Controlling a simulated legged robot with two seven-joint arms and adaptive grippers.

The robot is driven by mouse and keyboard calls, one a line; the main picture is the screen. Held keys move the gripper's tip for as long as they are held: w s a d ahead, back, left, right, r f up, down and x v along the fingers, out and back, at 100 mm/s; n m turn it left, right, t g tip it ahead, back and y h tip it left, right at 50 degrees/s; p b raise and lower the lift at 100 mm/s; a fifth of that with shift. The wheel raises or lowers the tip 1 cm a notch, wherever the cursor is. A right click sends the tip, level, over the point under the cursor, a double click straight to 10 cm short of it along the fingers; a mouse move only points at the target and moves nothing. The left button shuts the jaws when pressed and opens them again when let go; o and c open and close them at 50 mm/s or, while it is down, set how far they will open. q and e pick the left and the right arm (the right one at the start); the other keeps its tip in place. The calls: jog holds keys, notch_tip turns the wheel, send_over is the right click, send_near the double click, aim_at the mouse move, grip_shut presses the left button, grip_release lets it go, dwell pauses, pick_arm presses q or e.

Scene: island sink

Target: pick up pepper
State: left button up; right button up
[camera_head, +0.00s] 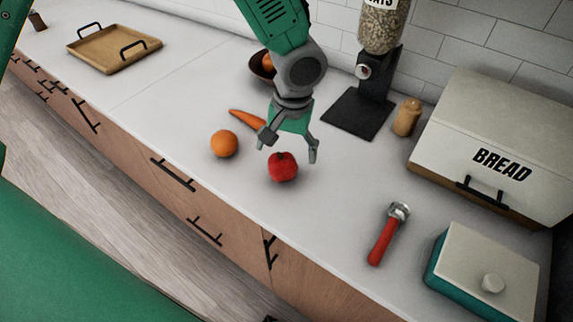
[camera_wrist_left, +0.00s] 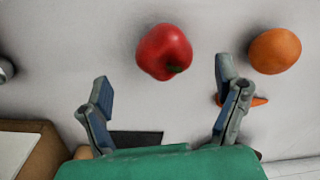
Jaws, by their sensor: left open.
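The red pepper (camera_head: 283,167) lies on the white counter near its front edge. It also shows in the left wrist view (camera_wrist_left: 164,52), ahead of and between the fingers, with its green stem toward the gripper. My left gripper (camera_head: 288,154) is open and empty, its fingers spread just above and behind the pepper in the head view. The two fingers show apart in the left wrist view (camera_wrist_left: 163,82). I see no contact with the pepper. My right gripper is not in view.
An orange (camera_head: 224,144) and a carrot (camera_head: 246,119) lie left of the pepper. A bowl (camera_head: 262,67) and an oats dispenser (camera_head: 370,85) stand behind. A red-handled tool (camera_head: 387,235), a bread box (camera_head: 495,150) and a teal-sided container (camera_head: 484,275) are to the right. A wooden tray (camera_head: 113,50) is far left.

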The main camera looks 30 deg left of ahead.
aim_at(284, 159)
pick_arm(q)
jog(key=shift+s+a+f, duration=0.15)
jog(key=shift+s+f, duration=0.05)
jog(key=shift+f, duration=0.35)
jog(key=f, duration=0.3)
jog(key=shift+a+f+p, duration=0.35)
jog(key=shift+a+p, duration=0.05)
jog(key=shift+f, duration=0.45)
jog(key=shift+d+r, duration=0.1)
jog(key=shift+d, duration=0.05)
jog(key=shift+c, duration=0.3)
jog(key=c, duration=1.3)
